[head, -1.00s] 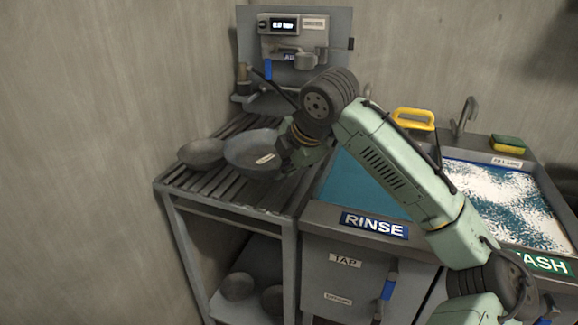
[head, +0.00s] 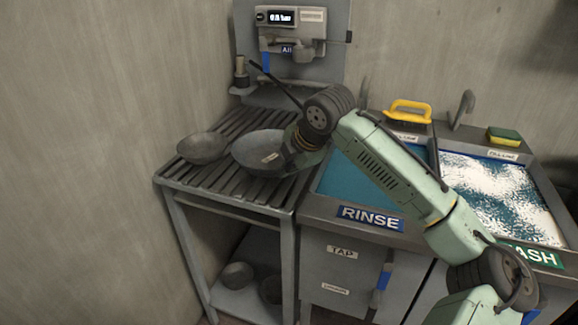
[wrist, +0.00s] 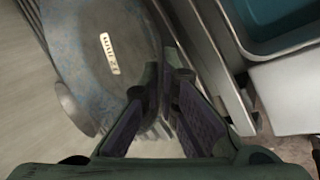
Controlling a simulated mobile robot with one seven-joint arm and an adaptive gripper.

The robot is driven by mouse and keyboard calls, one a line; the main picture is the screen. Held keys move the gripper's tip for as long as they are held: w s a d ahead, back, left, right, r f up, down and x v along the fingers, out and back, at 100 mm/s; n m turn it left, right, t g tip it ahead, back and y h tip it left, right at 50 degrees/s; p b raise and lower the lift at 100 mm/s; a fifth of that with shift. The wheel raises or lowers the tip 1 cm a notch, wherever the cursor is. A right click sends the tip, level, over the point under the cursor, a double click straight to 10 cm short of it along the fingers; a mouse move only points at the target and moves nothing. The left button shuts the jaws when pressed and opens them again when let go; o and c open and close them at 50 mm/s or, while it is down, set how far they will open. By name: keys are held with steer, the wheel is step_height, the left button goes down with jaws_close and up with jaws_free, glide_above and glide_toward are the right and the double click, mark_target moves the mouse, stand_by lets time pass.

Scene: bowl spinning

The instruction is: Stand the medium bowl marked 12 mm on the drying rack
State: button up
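The medium bowl (head: 256,147), dark grey-blue with a pale label, is at the top of the slatted drying rack (head: 225,189). In the wrist view the bowl (wrist: 84,62) fills the upper left, and its label reads 12 mm upside down. My gripper (wrist: 166,76) has its fingertips close together at the bowl's right rim, one on each side, shut on it. In the head view my gripper (head: 304,146) is at the bowl's right side. Whether the bowl's underside touches the slats cannot be told.
Another grey bowl (head: 203,148) is on the rack just left. Two bowls, one here (head: 237,275), are on the lower shelf. The rinse basin (head: 352,178) adjoins the rack at right, with the foamy wash basin (head: 490,195) beyond. A panel with a display (head: 281,17) stands behind the rack.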

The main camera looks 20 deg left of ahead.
steer(key=o, duration=0.5)
steer(key=shift+r, duration=0.15)
steer(key=b+v, duration=0.2)
steer(key=v, duration=1)
